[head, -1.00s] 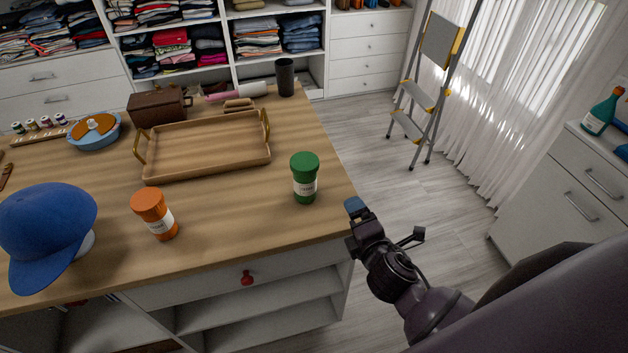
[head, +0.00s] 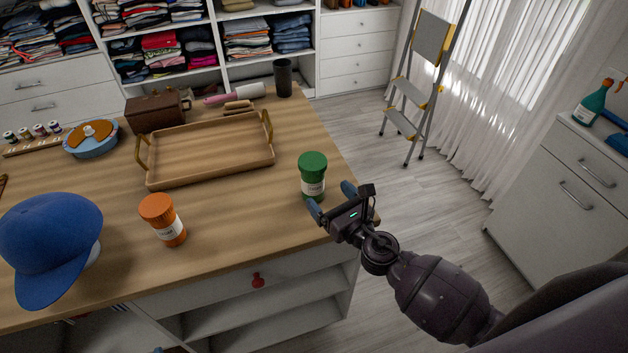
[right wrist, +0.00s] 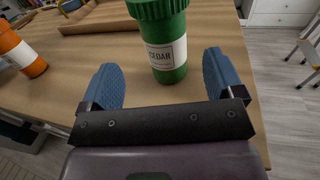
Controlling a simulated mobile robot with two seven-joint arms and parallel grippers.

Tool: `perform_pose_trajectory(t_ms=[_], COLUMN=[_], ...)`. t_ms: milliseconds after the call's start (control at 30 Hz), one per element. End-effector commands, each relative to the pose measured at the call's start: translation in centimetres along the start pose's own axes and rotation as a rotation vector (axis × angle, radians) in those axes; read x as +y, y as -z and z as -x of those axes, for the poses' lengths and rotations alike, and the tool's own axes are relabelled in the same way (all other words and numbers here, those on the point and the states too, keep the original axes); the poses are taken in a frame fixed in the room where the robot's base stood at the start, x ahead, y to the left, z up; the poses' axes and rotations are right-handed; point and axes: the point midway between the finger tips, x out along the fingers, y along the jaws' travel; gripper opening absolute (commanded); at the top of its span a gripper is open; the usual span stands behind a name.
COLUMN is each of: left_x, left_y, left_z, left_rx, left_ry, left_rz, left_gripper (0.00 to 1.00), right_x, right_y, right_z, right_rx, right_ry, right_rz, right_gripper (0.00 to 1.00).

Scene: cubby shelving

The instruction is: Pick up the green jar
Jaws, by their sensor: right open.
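The green jar (head: 312,176) stands upright on the wooden island top near its right edge, with a white label. In the right wrist view the green jar (right wrist: 166,40) stands just beyond the fingertips, its label reading "CEDAR", nearer the right finger. My right gripper (head: 331,198) is open, its blue fingertips at the near side of the jar. In the right wrist view the open right gripper (right wrist: 160,76) has nothing between its fingers. My left gripper is not in view.
An orange jar (head: 163,220) stands to the left, beside a blue cap (head: 48,240). A wooden tray (head: 206,150) lies behind the green jar. A red knob (head: 258,281) sits on the drawer front. Floor is open to the right, before a stepladder (head: 415,90).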

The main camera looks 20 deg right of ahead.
Motion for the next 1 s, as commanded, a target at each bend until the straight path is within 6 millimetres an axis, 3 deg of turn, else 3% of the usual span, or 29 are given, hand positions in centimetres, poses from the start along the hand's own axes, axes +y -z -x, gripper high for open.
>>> perform_pose_trajectory(t_ms=[100,367,700,1000], left_x=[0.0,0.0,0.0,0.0], left_y=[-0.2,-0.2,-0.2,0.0], left_z=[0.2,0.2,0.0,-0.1], left_rx=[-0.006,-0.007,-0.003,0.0], left_ry=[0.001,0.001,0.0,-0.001], left_rz=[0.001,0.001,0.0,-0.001], left_gripper=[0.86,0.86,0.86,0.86], right_x=[0.0,-0.1,-0.5,-0.5], right_y=[-0.1,0.0,0.3,0.3], right_z=[-1.8,-3.5,-7.6,-8.3], right_rx=[-0.001,0.0,0.0,0.001], right_ry=[0.001,0.001,0.002,0.001], right_rz=[-0.001,-0.004,-0.005,-0.006], right_gripper=[0.87,0.87,0.87,0.87])
